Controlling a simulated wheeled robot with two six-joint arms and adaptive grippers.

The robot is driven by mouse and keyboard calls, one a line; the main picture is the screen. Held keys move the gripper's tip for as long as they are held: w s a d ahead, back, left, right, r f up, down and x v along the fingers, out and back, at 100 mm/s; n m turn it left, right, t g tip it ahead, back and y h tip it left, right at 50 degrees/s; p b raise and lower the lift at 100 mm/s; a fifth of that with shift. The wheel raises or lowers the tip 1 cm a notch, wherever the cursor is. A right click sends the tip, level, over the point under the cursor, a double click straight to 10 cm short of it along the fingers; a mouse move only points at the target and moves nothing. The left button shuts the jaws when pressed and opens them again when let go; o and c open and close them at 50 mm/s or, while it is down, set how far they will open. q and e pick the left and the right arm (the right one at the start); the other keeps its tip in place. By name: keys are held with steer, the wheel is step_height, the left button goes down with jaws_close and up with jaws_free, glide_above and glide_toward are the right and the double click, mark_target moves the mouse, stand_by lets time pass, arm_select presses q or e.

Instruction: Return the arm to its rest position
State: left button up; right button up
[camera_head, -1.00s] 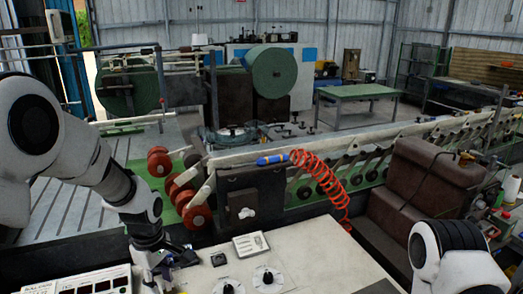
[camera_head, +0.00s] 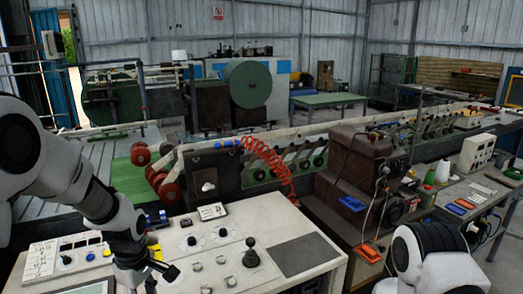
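My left arm (camera_head: 70,175) comes in from the left and bends down over the white control console. My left gripper (camera_head: 150,277) points down at the console's near left part, by a yellow part (camera_head: 155,251). It is dark and small here, and I cannot tell whether its fingers are open or shut, or whether it touches the console. I see nothing clearly held in it. My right arm (camera_head: 430,258) shows only as a white and black link at the bottom right. My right gripper is out of the picture.
The white console (camera_head: 225,265) carries knobs, a black joystick (camera_head: 251,253) and a dark flat pad (camera_head: 300,255). Behind it stand the machine with red rollers (camera_head: 170,190) and a coiled red hose (camera_head: 268,162). A cluttered workbench (camera_head: 478,195) stands at right.

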arm_select(q)
step_height(320, 180, down, 10)
steer(key=s+g+b, duration=0.2)
steer(key=s+f+m+g+b, duration=0.2)
steer(key=s+f+m+b, duration=0.45)
steer(key=s+f, duration=1.95)
steer(key=w+r+m+t, duration=0.1)
steer(key=m, duration=0.1)
steer(key=m+t, duration=0.1)
steer(key=m, duration=0.2)
steer(key=w+r+m+t, duration=0.1)
steer(key=m+t, duration=0.1)
steer(key=shift+w+d+r+m+p, duration=0.2)
steer(key=shift+w+r+m+p, duration=0.05)
steer(key=shift+w+r+p, duration=0.1)
arm_select(e)
step_height(320, 180, down, 8)
steer(key=w, duration=0.1)
steer(key=shift+w+a+f, duration=0.15)
steer(key=shift+a+f, duration=0.1)
